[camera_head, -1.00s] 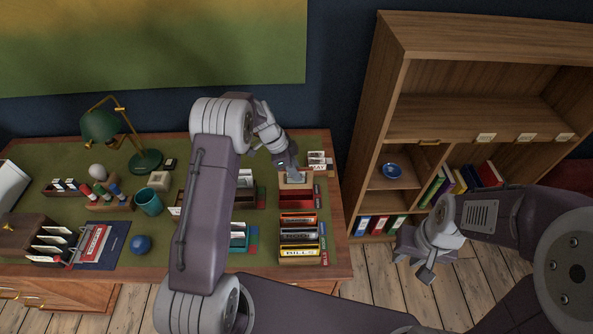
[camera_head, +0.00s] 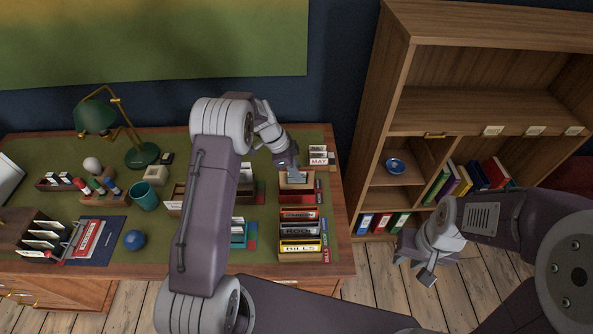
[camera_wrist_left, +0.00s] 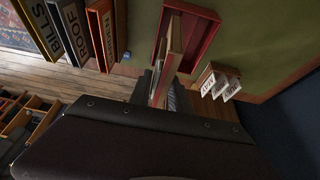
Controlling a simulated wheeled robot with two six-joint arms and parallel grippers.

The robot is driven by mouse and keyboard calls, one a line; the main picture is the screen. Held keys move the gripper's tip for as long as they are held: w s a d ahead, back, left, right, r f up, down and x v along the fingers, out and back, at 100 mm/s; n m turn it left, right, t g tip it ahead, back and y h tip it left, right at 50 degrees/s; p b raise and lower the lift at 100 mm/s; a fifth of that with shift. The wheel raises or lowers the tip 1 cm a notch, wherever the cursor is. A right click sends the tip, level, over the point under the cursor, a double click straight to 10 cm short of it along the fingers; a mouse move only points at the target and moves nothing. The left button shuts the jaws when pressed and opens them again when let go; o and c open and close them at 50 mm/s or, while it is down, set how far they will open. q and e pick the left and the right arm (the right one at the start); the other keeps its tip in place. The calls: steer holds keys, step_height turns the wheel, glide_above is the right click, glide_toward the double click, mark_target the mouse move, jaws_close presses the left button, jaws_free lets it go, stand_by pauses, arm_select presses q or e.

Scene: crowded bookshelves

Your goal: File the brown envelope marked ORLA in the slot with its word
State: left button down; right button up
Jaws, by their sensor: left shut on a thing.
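My left gripper (camera_head: 294,174) is shut on a thin tan-brown piece, seen edge-on in the left wrist view (camera_wrist_left: 175,48), which I take to be the brown envelope. Its word cannot be read. The envelope (camera_head: 297,181) is upright at a red-lined wooden box (camera_head: 298,198), which also shows in the left wrist view (camera_wrist_left: 209,35). Its lower edge is hidden, so I cannot tell how deep it sits. In front stand slots with filed pieces marked ROOF (camera_head: 300,231) and BILLS (camera_head: 300,247). My right gripper (camera_head: 414,266) is open and empty, away from the desk.
White cards, one marked MAY (camera_head: 318,161), stand just behind the red-lined box. A teal holder (camera_head: 238,236), a blue ball (camera_head: 134,239), a teal mug (camera_head: 145,196) and a green lamp (camera_head: 95,117) are further left. A wooden bookcase (camera_head: 400,70) stands right of the desk.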

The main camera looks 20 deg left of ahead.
mark_target(299, 185)
arm_select(q)
steer(key=shift+f, duration=0.1)
steer(key=shift+f+b, duration=2.85)
steer(key=shift+f, duration=0.1)
steer(key=c, duration=1.1)
jaws_free()
steer(key=shift+r, duration=0.1)
steer(key=shift+r+p, duration=2.05)
steer(key=shift+r, duration=1.45)
